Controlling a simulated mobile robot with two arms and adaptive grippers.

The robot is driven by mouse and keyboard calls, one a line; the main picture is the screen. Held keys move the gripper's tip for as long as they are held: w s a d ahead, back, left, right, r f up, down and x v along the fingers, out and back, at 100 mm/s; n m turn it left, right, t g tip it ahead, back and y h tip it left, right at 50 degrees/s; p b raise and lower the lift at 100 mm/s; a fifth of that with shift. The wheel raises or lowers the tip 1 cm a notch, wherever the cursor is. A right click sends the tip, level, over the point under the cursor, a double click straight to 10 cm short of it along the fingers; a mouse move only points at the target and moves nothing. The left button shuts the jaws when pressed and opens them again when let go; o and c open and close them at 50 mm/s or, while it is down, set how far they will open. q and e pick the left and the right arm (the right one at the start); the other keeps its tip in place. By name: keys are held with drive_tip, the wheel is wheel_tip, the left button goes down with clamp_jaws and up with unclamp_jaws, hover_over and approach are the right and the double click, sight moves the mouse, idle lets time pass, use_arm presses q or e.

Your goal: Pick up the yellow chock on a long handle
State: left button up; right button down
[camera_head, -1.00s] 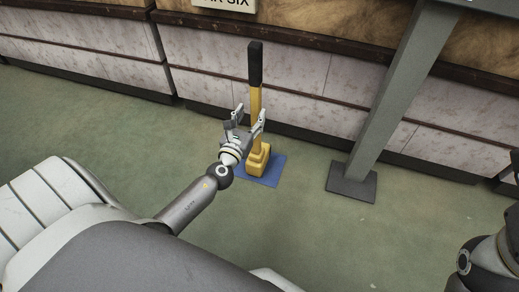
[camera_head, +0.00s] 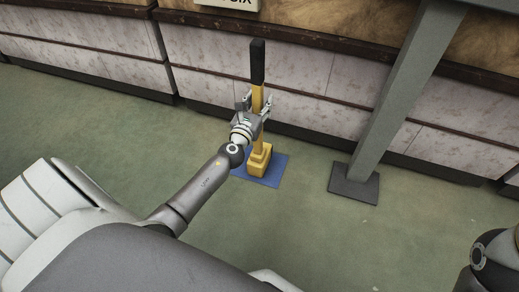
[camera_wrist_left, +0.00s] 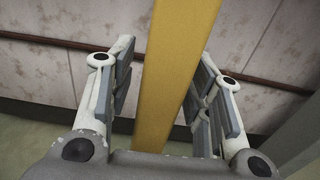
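The yellow chock (camera_head: 259,161) stands upright on a blue mat (camera_head: 270,178) on the floor, its long yellow handle rising to a black grip (camera_head: 257,62) at the top. My left gripper (camera_head: 257,102) is at the handle's middle, above the chock block. In the left wrist view, the yellow handle (camera_wrist_left: 172,75) runs between the two fingers of the left gripper (camera_wrist_left: 165,90). The fingers are open, with a gap visible on each side of the handle. My right gripper is not in view.
A low panelled wall (camera_head: 215,87) with a dark ledge runs behind the chock. A slanted grey post (camera_head: 395,95) on a dark foot plate (camera_head: 354,185) stands to the right. The green floor (camera_head: 300,225) in front is clear.

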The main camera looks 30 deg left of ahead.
use_arm(q)
clamp_jaws()
drive_tip(key=shift+w+r, duration=0.1)
drive_tip(key=shift+r, duration=0.15)
drive_tip(key=shift+r, duration=0.1)
